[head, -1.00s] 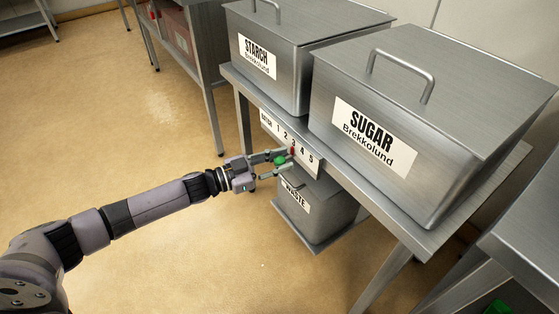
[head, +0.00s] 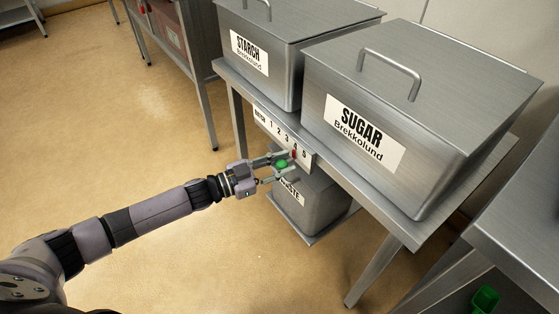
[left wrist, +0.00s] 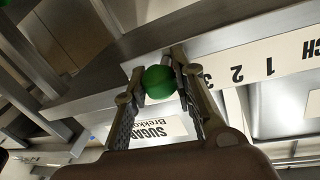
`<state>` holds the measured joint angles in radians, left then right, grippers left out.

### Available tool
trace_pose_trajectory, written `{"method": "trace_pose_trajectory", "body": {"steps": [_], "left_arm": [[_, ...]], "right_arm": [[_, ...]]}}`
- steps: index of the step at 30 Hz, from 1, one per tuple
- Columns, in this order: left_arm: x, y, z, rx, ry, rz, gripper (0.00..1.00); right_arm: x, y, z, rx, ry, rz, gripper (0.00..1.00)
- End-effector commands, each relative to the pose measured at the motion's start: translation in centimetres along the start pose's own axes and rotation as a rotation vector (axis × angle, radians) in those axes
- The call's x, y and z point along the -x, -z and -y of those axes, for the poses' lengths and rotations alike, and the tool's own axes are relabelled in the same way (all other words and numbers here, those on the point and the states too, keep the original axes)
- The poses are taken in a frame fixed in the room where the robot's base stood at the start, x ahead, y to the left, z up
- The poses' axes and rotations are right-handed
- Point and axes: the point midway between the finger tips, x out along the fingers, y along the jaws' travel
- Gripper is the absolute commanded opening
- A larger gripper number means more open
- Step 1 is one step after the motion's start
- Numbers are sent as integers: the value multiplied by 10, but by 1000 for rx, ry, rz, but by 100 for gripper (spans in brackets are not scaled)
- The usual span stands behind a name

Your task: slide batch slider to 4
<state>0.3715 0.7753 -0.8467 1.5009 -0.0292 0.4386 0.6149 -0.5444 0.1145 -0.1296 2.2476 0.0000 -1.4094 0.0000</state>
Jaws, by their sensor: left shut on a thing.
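The batch scale (head: 270,124) is a white strip numbered 1 to 5 on the table's front edge; it also shows in the left wrist view (left wrist: 255,65). The slider has a round green knob (head: 282,164) and a red pointer (head: 294,154). The pointer appears just below the 4. My left gripper (head: 281,166) is shut on the green knob. In the left wrist view the knob (left wrist: 159,82) sits between the two fingertips, and a finger hides the numbers past 3. My right gripper is not in view.
The starch bin (head: 285,45) and sugar bin (head: 420,100) stand on the metal table above the scale. A waste bin (head: 320,208) sits beneath the slider. A green object (head: 485,298) lies at the lower right. The floor at left is clear.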

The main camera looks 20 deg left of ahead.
Motion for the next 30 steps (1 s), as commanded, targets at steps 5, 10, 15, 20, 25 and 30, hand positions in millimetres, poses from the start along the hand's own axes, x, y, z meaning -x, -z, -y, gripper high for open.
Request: {"method": "trace_pose_trajectory", "body": {"steps": [5,10,15,20,25,30], "left_arm": [[0,0,0,0,0,0,28],[0,0,0,-1,0,0,40],[0,0,0,-1,0,0,46],[0,0,1,-1,0,0,46],[10,-1,1,0,0,2,46],[41,-2,0,0,0,5,46]], "right_arm": [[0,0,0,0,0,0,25],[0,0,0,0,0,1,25],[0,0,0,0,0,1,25],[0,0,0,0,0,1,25],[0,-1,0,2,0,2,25],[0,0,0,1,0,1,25]]}}
